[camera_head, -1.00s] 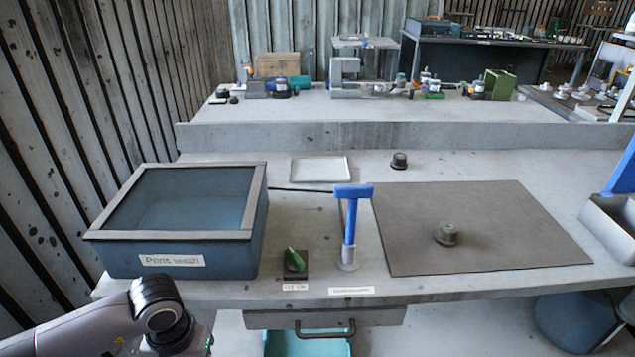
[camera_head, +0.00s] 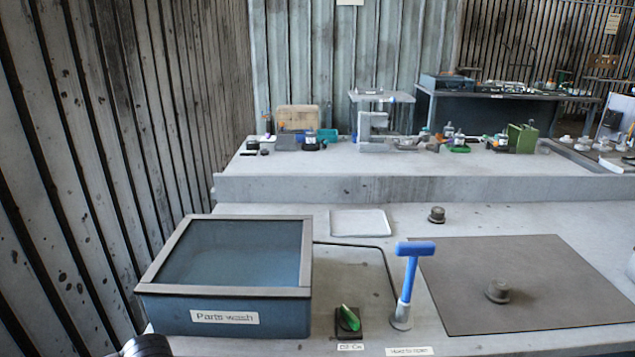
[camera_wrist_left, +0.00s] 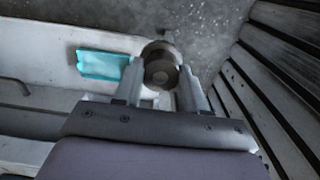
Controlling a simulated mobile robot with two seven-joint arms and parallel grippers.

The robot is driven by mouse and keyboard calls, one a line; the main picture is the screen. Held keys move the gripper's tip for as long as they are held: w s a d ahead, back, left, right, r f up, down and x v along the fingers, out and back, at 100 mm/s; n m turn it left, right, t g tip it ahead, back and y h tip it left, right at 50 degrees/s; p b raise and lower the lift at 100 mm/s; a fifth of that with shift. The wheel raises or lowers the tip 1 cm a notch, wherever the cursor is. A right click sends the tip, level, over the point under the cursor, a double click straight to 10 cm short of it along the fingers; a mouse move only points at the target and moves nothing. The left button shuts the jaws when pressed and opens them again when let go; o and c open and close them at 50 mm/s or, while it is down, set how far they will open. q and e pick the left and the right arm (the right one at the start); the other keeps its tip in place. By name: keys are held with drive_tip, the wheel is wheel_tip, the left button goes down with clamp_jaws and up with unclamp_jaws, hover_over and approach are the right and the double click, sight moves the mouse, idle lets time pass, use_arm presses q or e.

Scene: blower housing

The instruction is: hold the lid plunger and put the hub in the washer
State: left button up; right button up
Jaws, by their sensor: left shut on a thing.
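The washer (camera_head: 225,317), a blue tank labelled "Parts wash", stands at the left of the bench. A grey frame surrounds its dark bluish top; I cannot tell whether a clear lid covers it. The lid plunger (camera_head: 412,262), a blue T-handle on a grey base, stands upright right of the washer, with nothing touching it. In the left wrist view, my left gripper (camera_wrist_left: 160,80) is shut on a round, stepped grey hub (camera_wrist_left: 160,67). In the head view only a dark piece of my left arm shows at the bottom edge. My right gripper is out of view.
A green switch (camera_head: 349,319) sits between washer and plunger. Another hub-like part (camera_head: 497,291) lies on the brown mat (camera_head: 545,260), and one more (camera_head: 436,214) behind it. Slatted wall (camera_head: 80,150) stands close at left.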

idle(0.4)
use_arm(q)
drive_tip(key=shift+w+d+r+n, duration=0.15)
drive_tip(key=shift+w+r+n, duration=0.1)
drive_tip(key=shift+w+n, duration=0.2)
drive_tip(key=w+d+r+m+b, duration=0.1)
drive_tip(key=w+r+m+b, duration=0.1)
drive_tip(key=r+m, duration=0.6)
drive_tip(key=w+d+r+m+b, duration=0.2)
drive_tip(key=r+m+b, duration=0.2)
drive_tip(key=r+m, duration=0.4)
drive_tip(key=w+d+r+m+b, duration=0.2)
drive_tip(key=r+m, duration=0.6)
drive_tip(key=m, duration=1.1)
drive_tip(key=shift+w+r+b, duration=0.4)
drive_tip(key=shift+w+b, duration=0.05)
drive_tip(key=shift+b, duration=0.6)
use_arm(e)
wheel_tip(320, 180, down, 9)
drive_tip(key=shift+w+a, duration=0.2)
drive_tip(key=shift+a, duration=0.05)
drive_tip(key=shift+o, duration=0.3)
